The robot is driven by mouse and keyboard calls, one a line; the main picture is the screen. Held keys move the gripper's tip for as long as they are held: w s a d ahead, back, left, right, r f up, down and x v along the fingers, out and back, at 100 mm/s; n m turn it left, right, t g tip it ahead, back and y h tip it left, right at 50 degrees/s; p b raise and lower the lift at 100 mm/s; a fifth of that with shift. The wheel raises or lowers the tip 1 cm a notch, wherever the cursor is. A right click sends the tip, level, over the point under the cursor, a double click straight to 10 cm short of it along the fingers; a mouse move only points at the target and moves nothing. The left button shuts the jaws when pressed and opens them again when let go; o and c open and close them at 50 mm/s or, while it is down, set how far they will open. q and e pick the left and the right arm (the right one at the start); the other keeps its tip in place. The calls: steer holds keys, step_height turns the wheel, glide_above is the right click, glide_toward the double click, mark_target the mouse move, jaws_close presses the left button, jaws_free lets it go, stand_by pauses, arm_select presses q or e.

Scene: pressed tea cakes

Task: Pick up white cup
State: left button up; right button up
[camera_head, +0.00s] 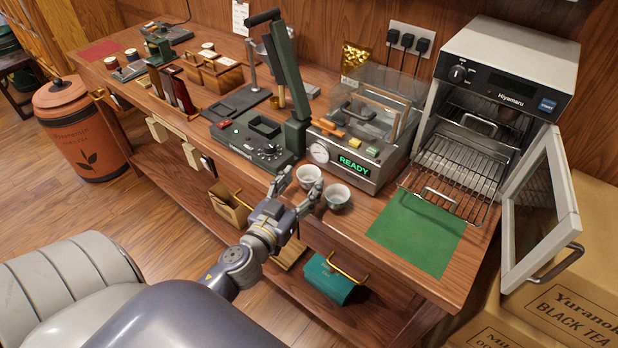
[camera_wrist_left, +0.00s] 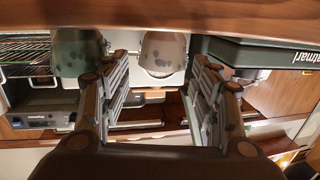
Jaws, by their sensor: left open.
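A white cup with grey spots (camera_head: 309,175) stands upright near the bench's front edge, beside the READY machine. A second, greyer cup (camera_head: 337,196) stands close to its right. My left gripper (camera_head: 299,182) is open and empty at the bench edge, its fingers pointing toward the white cup. In the left wrist view the white cup (camera_wrist_left: 163,50) shows ahead, in the gap between the two fingers. The greyer cup (camera_wrist_left: 77,50) is partly hidden by the finger on the left there. I cannot tell whether a finger touches either cup. My right gripper is out of view.
The machine with the READY display (camera_head: 356,165) stands just behind the cups. A green mat (camera_head: 417,232) lies to their right, before an oven (camera_head: 500,90) with its door open. A black-and-green lever press (camera_head: 262,140) stands to the left.

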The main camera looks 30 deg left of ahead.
mark_target(303, 181)
arm_select(q)
steer(key=w, duration=0.1)
steer(key=w+p, duration=0.1)
steer(key=w, duration=0.1)
steer(key=w+a, duration=0.1)
steer(key=shift+w+f, duration=0.35)
steer(key=shift+w, duration=0.05)
steer(key=c, duration=0.9)
